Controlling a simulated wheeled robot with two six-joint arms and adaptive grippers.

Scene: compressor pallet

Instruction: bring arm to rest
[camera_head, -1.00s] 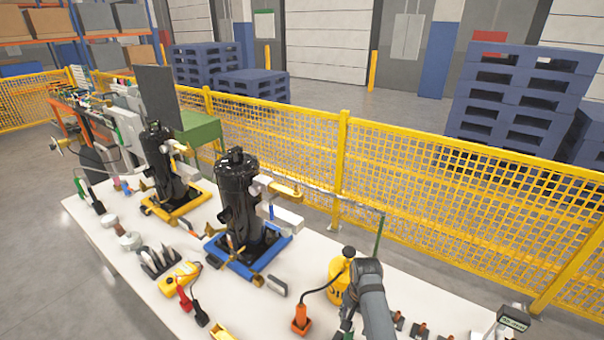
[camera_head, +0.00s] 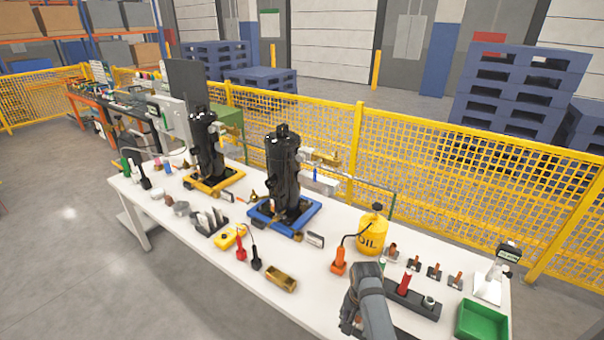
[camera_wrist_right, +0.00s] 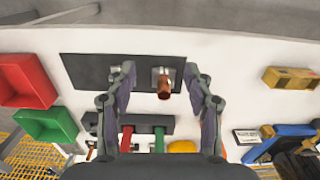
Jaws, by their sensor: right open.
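My right arm (camera_head: 372,300) reaches in from the bottom of the head view over the front of the white table (camera_head: 205,285). Its gripper (camera_head: 350,322) points down and is mostly hidden there by the wrist. In the right wrist view the right gripper (camera_wrist_right: 160,70) has its two fingers spread wide, with nothing held. A small copper-brown part with a metal end (camera_wrist_right: 164,88) shows between the fingers, on a dark mat (camera_wrist_right: 90,70) below; I cannot tell the gap. My left arm and gripper are not in view.
Two black compressors stand on a blue pallet (camera_head: 262,222) and a yellow pallet (camera_head: 222,184). A yellow oil can (camera_head: 371,238), a dark rack (camera_head: 415,302), a green bin (camera_head: 482,321) and a scale (camera_head: 492,280) stand near the arm. A yellow fence (camera_head: 440,205) runs behind.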

